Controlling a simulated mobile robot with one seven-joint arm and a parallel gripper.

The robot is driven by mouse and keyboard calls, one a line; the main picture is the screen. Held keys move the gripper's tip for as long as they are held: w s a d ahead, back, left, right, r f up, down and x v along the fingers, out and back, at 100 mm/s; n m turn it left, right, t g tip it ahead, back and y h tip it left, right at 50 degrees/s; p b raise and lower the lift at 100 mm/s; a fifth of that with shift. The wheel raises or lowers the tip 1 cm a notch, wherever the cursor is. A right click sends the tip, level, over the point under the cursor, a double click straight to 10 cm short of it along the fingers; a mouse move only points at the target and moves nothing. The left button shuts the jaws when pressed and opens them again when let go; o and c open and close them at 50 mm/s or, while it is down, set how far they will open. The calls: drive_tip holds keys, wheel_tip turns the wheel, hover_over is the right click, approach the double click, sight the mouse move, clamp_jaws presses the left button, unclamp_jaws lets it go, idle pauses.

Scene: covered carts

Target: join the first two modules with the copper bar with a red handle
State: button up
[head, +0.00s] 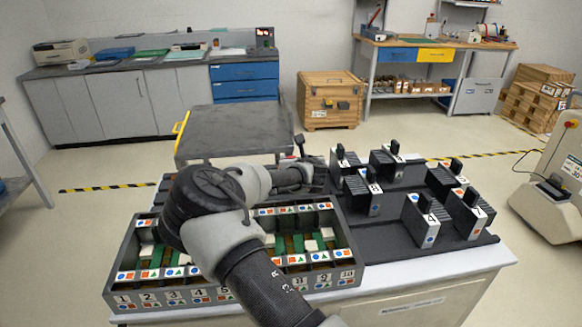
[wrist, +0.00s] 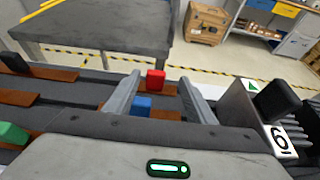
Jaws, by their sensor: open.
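The copper bar with a red handle (wrist: 156,79) lies on a dark surface in the wrist view, its handle upright. My gripper (wrist: 160,82) is open, its two fingers to the left and right of the red handle in the picture. I cannot tell whether the handle is between the fingertips or beyond them. A grey crate (head: 230,293) with numbered slots holds modules with green and white parts.
A bar with a blue handle (wrist: 141,105) lies just nearer than the red one. Bars with black (wrist: 14,61) and green (wrist: 12,132) handles lie left. Numbered ribbed covers with black handles stand on a dark tray (head: 385,245) at right. A dark-topped cart (head: 240,125) stands behind.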

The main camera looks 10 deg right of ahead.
drive_tip(key=x, duration=0.5)
drive_tip(key=shift+w+a+f+b, duration=0.1)
drive_tip(key=shift+a+f+b, duration=0.3)
drive_tip(key=shift+f, duration=0.1)
drive_tip(key=shift+w, duration=0.4)
drive_tip(key=c, duration=1.2)
drive_tip(key=shift+o, duration=0.2)
